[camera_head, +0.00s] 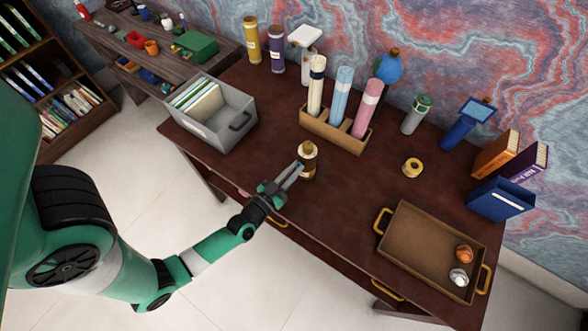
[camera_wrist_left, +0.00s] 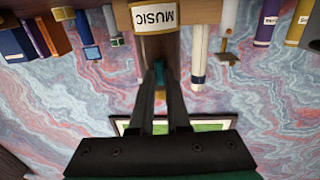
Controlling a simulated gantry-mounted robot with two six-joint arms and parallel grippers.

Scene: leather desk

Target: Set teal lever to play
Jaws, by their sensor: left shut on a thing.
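A small brown cylinder (camera_head: 308,151) with a gold top stands upright near the front middle of the desk. In the left wrist view it appears upside down, with a "MUSIC" label on the cylinder (camera_wrist_left: 155,17). The teal lever (camera_wrist_left: 159,72) sticks out of its side; it is too small to make out in the head view. My left gripper (camera_head: 299,168) reaches it from the front left. In the left wrist view its fingertips (camera_wrist_left: 159,84) are shut on the teal lever. The lever's setting cannot be read. My right gripper is not in view.
A wooden holder (camera_head: 324,131) with rolled tubes stands behind the cylinder. A grey file bin (camera_head: 238,131) is on the left. A brown tray (camera_head: 415,251) with two small crumpled balls lies on the right. A yellow tape roll (camera_head: 412,168) sits between, with bare desk around it.

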